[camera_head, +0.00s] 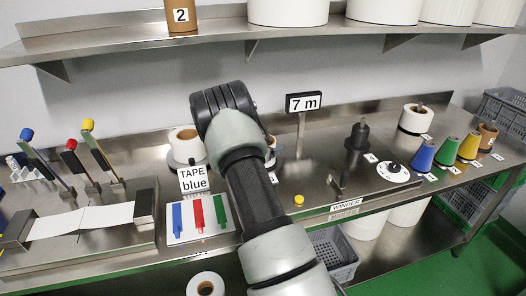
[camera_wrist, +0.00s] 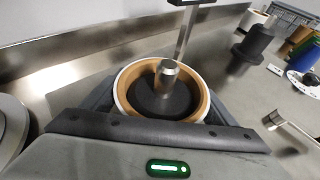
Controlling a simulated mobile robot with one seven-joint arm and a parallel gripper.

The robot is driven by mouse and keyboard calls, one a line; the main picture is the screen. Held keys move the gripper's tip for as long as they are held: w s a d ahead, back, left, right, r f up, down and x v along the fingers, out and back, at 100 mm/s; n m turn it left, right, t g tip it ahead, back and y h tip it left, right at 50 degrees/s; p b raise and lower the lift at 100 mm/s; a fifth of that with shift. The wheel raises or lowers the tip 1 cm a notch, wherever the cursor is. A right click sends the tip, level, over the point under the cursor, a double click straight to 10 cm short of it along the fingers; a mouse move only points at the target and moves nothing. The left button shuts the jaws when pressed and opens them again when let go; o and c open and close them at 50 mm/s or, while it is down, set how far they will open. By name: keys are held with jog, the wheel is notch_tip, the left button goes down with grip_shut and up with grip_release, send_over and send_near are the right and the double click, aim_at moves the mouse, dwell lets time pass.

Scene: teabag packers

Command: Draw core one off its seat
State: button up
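A brown core with a white outer rim (camera_wrist: 122,88) sits around a metal spindle (camera_wrist: 167,72) with a dark base in the wrist view. No number shows on it, so I cannot tell that it is core one. In the head view my arm mostly hides it, with a sliver (camera_head: 273,142) showing at the right of my wrist. My gripper (camera_wrist: 160,100) has one dark finger on each side of the core, close against its wall with no clear gap. The spindle still stands inside the core.
A sign reading 7 m (camera_head: 306,103) stands on a post close behind. A white roll (camera_head: 187,145) sits to the left, and a dark spindle (camera_head: 357,136) to the right. A core marked 2 (camera_head: 182,16) is on the shelf above. Coloured cones (camera_head: 446,151) stand at the right.

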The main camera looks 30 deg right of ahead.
jog(key=c, duration=0.8)
jog(key=shift+o, duration=0.2)
jog(key=shift+r, duration=0.1)
notch_tip(320, 180, up, 10)
jog(key=shift+f, duration=0.15)
jog(key=shift+r+p, duration=1)
jog(key=shift+r, duration=1.05)
